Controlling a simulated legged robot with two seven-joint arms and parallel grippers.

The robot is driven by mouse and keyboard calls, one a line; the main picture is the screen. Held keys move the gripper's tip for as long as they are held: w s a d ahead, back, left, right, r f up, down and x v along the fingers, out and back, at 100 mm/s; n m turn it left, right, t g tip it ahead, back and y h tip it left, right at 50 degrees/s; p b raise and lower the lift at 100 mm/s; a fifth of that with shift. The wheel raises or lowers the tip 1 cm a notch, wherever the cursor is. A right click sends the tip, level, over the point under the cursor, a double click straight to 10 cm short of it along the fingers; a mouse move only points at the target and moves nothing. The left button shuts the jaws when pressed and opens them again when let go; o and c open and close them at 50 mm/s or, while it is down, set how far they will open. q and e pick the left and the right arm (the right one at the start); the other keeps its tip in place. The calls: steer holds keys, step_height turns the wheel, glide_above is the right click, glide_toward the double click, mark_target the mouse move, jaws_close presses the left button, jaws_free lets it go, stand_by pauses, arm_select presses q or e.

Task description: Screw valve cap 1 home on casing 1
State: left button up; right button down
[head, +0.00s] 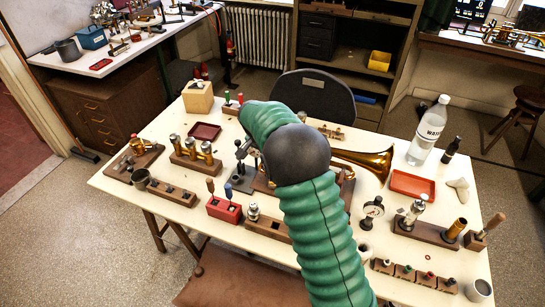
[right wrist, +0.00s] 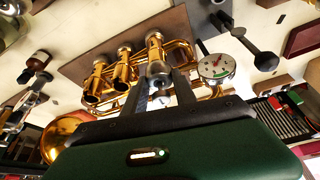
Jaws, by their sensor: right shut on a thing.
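The brass horn shows in the head view by its bell (head: 362,163), right of my right arm, which hides most of its body and the gripper. In the right wrist view the horn's three valve casings stand in a row: one at left (right wrist: 93,82), one in the middle (right wrist: 121,70) and a silver-topped one (right wrist: 156,55) nearest the fingers. My right gripper (right wrist: 162,82) is shut on a small silvery piece, probably the valve cap (right wrist: 163,91), at this near casing. The fingers hide much of it, so its seating cannot be told. My left gripper is in neither view.
On the table are a red block with tools (head: 224,210), a wooden block with several valves (head: 197,163), an orange tray (head: 412,185) and a water bottle (head: 428,131).

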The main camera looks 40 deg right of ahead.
steer(key=m+g+p, duration=0.1)
steer(key=m+p, duration=0.1)
steer(key=m, duration=0.2)
steer(key=shift+r+g+p, duration=0.1)
steer(key=shift+g+p, duration=0.2)
steer(key=shift+m, duration=0.3)
steer(key=shift+w+m+p, duration=0.1)
steer(key=shift+m+p, duration=0.2)
steer(key=shift+p, duration=0.2)
steer(key=shift+m+g+p, duration=0.9)
steer(key=shift+m+p, duration=0.75)
steer(key=shift+m, duration=0.35)
steer(key=shift+m+y, duration=0.3)
